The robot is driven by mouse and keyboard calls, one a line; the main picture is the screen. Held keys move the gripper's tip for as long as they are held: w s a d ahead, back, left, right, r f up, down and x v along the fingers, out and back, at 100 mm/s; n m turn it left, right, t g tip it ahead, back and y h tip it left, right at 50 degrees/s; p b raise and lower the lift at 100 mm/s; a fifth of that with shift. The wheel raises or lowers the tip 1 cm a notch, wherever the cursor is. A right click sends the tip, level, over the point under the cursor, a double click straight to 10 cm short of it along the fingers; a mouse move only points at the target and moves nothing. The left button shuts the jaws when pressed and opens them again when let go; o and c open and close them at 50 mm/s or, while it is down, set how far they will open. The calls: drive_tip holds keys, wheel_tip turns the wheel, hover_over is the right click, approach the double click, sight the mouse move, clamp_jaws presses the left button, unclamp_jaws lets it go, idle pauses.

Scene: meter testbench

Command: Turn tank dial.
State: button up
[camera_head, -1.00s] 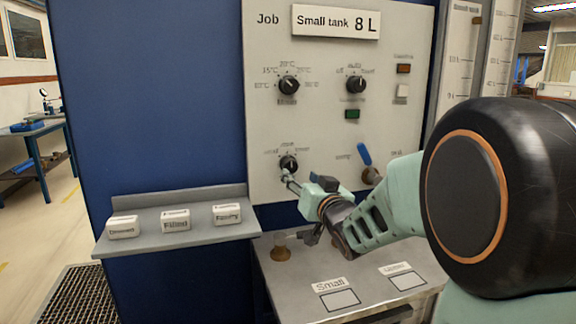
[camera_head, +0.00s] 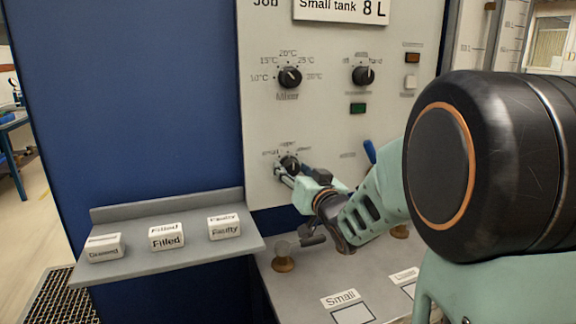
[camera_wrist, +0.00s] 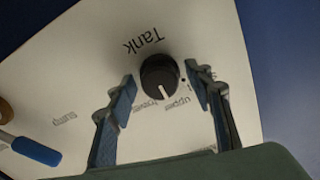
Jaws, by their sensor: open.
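The tank dial (camera_head: 290,163) is a round black knob with a white pointer line, low on the left of the light grey panel (camera_head: 325,120). It shows larger in the wrist view (camera_wrist: 160,77), under the upside-down word "Tank". There its white line points down in the picture, toward the small "upper" and "lower" labels. My gripper (camera_head: 284,174) is at the dial. In the wrist view my gripper (camera_wrist: 172,88) is open, with one blue-grey finger on each side of the dial and gaps to it. The fingertips partly hide labels around it.
A blue-handled valve (camera_wrist: 36,151) is beside the dial in the wrist view. Two other knobs, the mixer dial (camera_head: 290,77) and another (camera_head: 363,76), are higher on the panel. A grey shelf (camera_head: 200,258) with labelled blocks stands at left; a bench (camera_head: 300,285) lies below.

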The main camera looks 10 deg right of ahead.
drive_tip(key=shift+w, duration=0.2)
drive_tip(key=c, duration=1.2)
drive_tip(key=shift+o, duration=0.2)
